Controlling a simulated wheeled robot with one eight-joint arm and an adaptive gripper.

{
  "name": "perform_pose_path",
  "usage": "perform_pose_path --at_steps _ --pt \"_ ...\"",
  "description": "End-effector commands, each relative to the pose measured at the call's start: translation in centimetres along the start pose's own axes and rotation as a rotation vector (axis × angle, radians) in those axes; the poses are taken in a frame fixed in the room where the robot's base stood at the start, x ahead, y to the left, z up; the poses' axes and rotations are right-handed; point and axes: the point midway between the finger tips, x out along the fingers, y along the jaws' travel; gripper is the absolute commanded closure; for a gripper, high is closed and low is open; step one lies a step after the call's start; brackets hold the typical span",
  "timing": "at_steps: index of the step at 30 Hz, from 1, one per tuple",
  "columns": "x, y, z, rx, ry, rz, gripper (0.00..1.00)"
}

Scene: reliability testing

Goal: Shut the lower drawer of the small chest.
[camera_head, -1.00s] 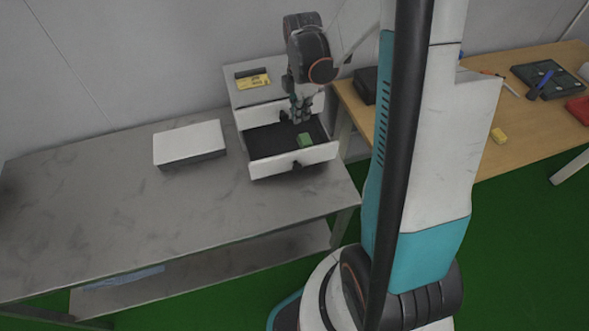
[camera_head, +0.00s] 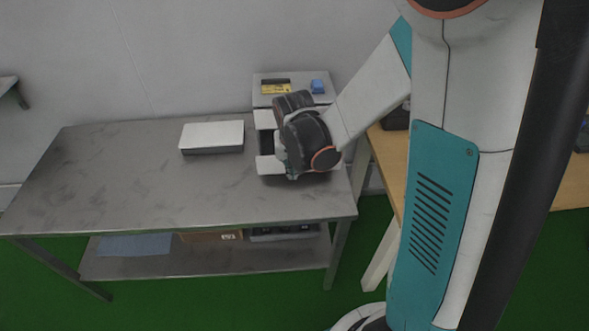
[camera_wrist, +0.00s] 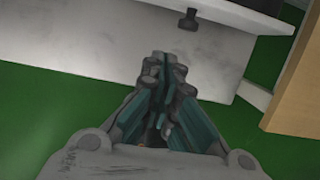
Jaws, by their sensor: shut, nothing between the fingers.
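The small chest (camera_head: 292,98) stands at the back right of the grey table. Its lower drawer (camera_head: 268,166) is pulled out toward the front. My wrist covers most of the drawer's right part and its contents. In the wrist view the drawer's pale front (camera_wrist: 240,14) with a dark knob (camera_wrist: 188,19) runs along the top edge. My gripper (camera_wrist: 163,62) is shut and empty, just on the near side of the drawer front, apart from the knob in the picture. In the head view its fingers are mostly hidden under my wrist.
A white box (camera_head: 212,135) lies on the table (camera_head: 140,185) left of the chest. A yellow item (camera_head: 276,89) and a blue item (camera_head: 317,86) are on the chest top. A wooden table (camera_head: 385,160) stands close on the right. The table's left half is clear.

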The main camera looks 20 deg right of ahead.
Motion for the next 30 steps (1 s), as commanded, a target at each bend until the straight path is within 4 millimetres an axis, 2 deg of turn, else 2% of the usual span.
perform_pose_path --at_steps 1,3,11,12,18,30 --pt "1.4 0.0 -0.1 0.001 0.0 0.0 1.0" --pt "2.9 0.0 -0.1 0.001 0.0 0.0 1.0" --pt "7.8 0.0 -0.1 0.003 0.0 0.0 1.0" --pt "7.7 -0.1 0.9 0.005 0.0 -0.001 1.0" --pt "8.0 -0.1 3.1 0.003 0.001 -0.001 1.0" --pt "8.0 -0.1 3.9 0.003 0.001 0.0 1.0"
